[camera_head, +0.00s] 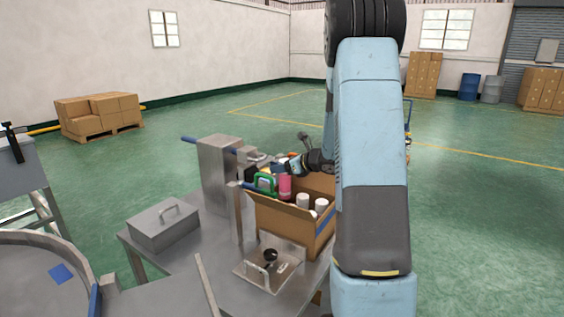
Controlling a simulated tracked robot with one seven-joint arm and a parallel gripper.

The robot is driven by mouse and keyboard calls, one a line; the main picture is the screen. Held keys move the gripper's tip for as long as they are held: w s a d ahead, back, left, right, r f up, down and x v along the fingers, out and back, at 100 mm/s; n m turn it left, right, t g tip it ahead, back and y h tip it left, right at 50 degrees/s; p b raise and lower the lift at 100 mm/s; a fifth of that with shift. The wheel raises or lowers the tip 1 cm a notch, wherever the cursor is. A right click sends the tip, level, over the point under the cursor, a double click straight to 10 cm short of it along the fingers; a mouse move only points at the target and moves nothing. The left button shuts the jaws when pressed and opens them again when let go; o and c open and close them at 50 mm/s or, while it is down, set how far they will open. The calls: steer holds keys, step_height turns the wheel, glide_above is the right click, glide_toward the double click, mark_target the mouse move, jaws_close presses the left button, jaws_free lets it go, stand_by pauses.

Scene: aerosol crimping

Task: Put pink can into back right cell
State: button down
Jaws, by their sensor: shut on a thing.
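The pink can (285,188) is upright at the open top of a cardboard box (284,223). My gripper (291,172) comes in from the right, just above the can, and is shut on it. The can's lower part is hidden behind the box's front wall. I cannot tell how deep the can sits or which cell is under it. The box's back right part is mostly hidden behind my arm and gripper.
White-topped cans (303,200) stand in the box's front right. A green-framed thing (265,183) is left of the pink can. A steel column (219,176) and a lidded metal box (164,225) stand left on the metal table (196,262). A plate with a handle (268,271) lies in front.

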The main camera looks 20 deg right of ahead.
mark_target(284, 179)
steer(key=shift+f, duration=2.8)
steer(key=shift+c, duration=1.8)
jaws_free()
steer(key=shift+s+d+r, duration=0.25)
steer(key=shift+s+d, duration=0.05)
steer(key=shift+d, duration=0.05)
steer(key=v, duration=1.2)
steer(key=shift+s, duration=0.4)
